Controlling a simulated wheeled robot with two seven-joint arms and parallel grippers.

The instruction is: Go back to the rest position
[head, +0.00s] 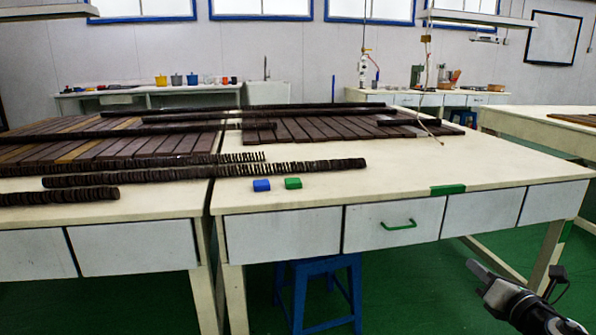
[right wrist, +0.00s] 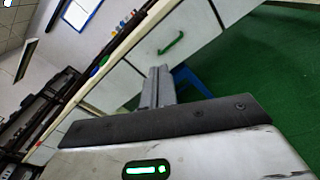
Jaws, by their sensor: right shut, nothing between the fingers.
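My right gripper (head: 480,273) is at the lower right of the head view, in front of the table and below its top, over the green floor. Its fingers are shut with nothing between them. In the right wrist view the closed fingers (right wrist: 158,87) point towards the table front, with the green drawer handle (right wrist: 171,43) beyond them. They touch nothing. My left gripper is in neither view.
Another table (head: 530,125) is at right. Green floor lies open around my right gripper.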

